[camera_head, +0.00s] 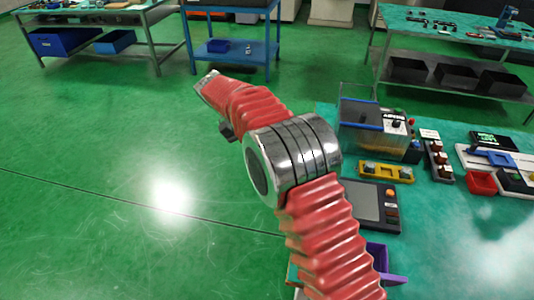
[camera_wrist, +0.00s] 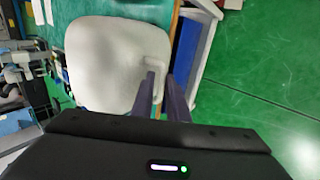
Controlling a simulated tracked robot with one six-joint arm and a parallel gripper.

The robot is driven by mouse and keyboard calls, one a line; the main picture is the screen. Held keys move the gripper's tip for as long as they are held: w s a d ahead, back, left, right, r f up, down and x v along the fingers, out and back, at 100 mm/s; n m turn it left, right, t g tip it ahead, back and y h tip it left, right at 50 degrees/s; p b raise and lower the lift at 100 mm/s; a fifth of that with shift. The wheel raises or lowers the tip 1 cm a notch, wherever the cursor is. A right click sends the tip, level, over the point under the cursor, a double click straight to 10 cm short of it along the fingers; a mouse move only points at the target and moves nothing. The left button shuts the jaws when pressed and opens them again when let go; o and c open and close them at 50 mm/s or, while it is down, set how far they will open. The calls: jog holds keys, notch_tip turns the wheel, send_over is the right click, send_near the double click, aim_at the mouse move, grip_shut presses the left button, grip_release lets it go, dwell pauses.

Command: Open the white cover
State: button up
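A large, rounded white panel (camera_wrist: 105,60), which I take to be the white cover, fills the upper left middle of the wrist view. A pale loop like a handle (camera_wrist: 155,66) stands at its right side. My gripper (camera_wrist: 161,76) points at this loop, with its two dark fingers apart and a gap between them. The fingertips are close to the loop; I cannot tell if they touch it. In the head view my red arm reaches away to the upper left; the fingers and the panel cannot be made out there.
A green-topped bench at right (camera_head: 440,240) holds a clear-walled machine (camera_head: 375,130), a yellow block (camera_head: 385,172), a grey panel with buttons (camera_head: 375,205) and a purple tray (camera_head: 378,258). A blue cart (camera_head: 235,55) stands farther back. Green floor at left is clear.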

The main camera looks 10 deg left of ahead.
jog(key=o, duration=0.3)
jog(key=shift+o, duration=0.2)
jog(key=shift+a+r, duration=0.1)
jog(key=v, duration=0.7)
jog(key=shift+a, duration=0.1)
